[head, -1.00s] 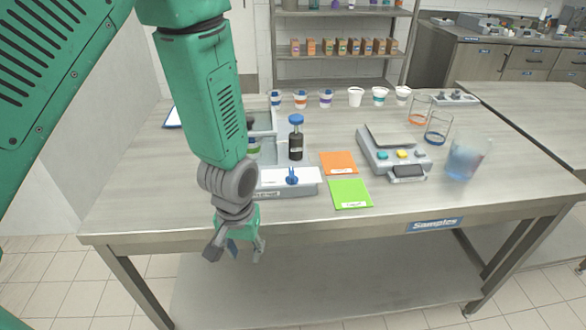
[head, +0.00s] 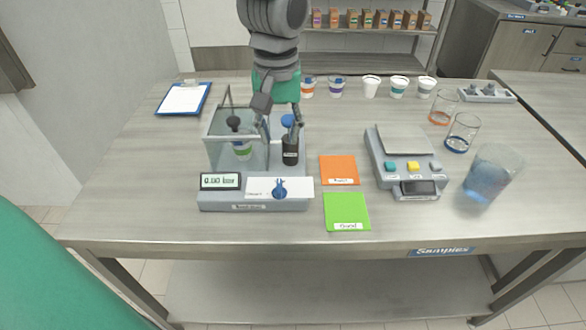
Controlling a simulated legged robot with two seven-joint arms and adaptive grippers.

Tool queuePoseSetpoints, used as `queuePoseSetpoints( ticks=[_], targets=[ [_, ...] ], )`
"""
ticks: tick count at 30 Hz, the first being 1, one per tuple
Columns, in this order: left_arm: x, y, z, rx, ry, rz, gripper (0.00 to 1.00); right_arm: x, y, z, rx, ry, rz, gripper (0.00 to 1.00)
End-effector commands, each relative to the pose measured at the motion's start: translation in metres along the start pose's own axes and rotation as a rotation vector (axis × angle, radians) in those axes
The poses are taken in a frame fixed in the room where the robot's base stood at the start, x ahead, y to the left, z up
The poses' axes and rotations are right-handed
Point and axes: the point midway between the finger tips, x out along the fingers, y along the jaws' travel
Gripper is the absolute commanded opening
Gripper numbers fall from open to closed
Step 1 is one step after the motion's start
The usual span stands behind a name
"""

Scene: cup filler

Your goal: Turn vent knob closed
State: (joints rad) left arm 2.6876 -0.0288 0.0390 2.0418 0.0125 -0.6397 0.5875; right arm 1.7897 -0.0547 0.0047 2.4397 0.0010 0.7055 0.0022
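The cup filler (head: 222,200) is a grey unit at the left middle of the table. Its white front panel carries a blue vent knob (head: 281,188), whose narrow pointer sticks upward in the picture. My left gripper (head: 279,137) points down over the filler, behind the knob and apart from it. Its fingers are spread, near a dark bottle with a blue cap (head: 289,150). I cannot tell whether a finger touches the bottle. The clear chamber (head: 222,154) beside it holds a small cup (head: 242,150). My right gripper is out of view.
A small display (head: 220,181) gives a reading in bar. Orange (head: 340,170) and green (head: 347,211) cards lie to the right, then a grey device with buttons (head: 402,150) and a blue-liquid beaker (head: 491,175). Cups stand behind. The front left tabletop is clear.

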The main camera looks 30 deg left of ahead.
Motion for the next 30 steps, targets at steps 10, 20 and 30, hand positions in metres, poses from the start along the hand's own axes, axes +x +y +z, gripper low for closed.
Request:
queuePoseSetpoints(
  ticks=[10, 20, 30],
  targets=[
    [0.058, -0.002, -0.002, -0.001, -0.009, -0.003, 0.31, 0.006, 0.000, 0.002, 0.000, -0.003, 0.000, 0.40],
    [0.120, -0.001, 0.000, 0.001, -0.005, -0.002, 0.31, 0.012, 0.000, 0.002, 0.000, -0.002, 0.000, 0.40],
    [0.138, 0.000, -0.001, -0.001, -0.003, 0.000, 0.31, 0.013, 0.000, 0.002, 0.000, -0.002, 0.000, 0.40]
  ],
)
